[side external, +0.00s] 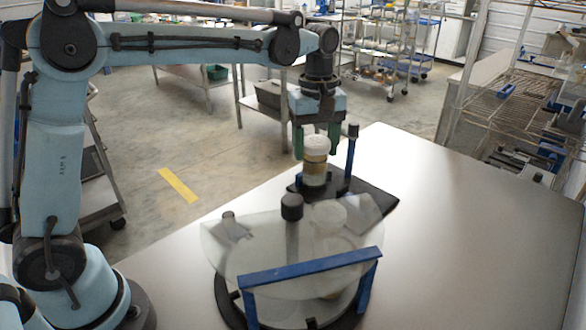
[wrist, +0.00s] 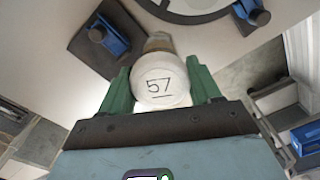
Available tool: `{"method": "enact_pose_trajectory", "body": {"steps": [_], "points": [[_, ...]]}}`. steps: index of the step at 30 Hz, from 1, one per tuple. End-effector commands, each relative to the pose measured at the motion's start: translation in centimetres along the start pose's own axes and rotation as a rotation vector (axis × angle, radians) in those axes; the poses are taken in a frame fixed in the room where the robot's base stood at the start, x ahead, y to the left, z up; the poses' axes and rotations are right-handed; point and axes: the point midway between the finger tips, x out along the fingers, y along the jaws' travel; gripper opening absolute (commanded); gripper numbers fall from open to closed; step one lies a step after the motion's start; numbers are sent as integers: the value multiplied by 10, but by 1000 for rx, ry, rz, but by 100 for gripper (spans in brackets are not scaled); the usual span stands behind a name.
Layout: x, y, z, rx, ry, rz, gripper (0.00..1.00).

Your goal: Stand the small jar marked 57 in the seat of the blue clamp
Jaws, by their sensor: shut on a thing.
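The small jar (side external: 314,162) has a white lid and an amber-and-pale body. In the wrist view its lid (wrist: 160,84) reads 57. My gripper (side external: 316,150), with green fingers, is shut on the jar near its lid and holds it upright. The blue clamp (side external: 350,160) is a blue upright with a black knob on a dark base plate (side external: 375,200). The jar is just left of the upright in the side view; I cannot tell whether its bottom touches the plate. In the wrist view the clamp (wrist: 108,37) is up and left of the jar; its seat is not clear.
A clear rounded shield (side external: 235,265) with a blue crossbar frame (side external: 310,270) stands in front on a dark ring base (side external: 228,302). A pale, jar-like shape shows blurred through it. A black knob (side external: 291,206) rises there. The table's right side (side external: 480,230) is clear.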

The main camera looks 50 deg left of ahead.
Motion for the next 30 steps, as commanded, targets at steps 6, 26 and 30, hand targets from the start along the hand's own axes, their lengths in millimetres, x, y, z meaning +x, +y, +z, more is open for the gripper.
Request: {"method": "enact_pose_trajectory", "body": {"steps": [6,26,30], "points": [[2,37,-40,-3,0,0,41],[24,59,-72,-1,0,0,41],[37,59,-72,0,0,0,41]]}}
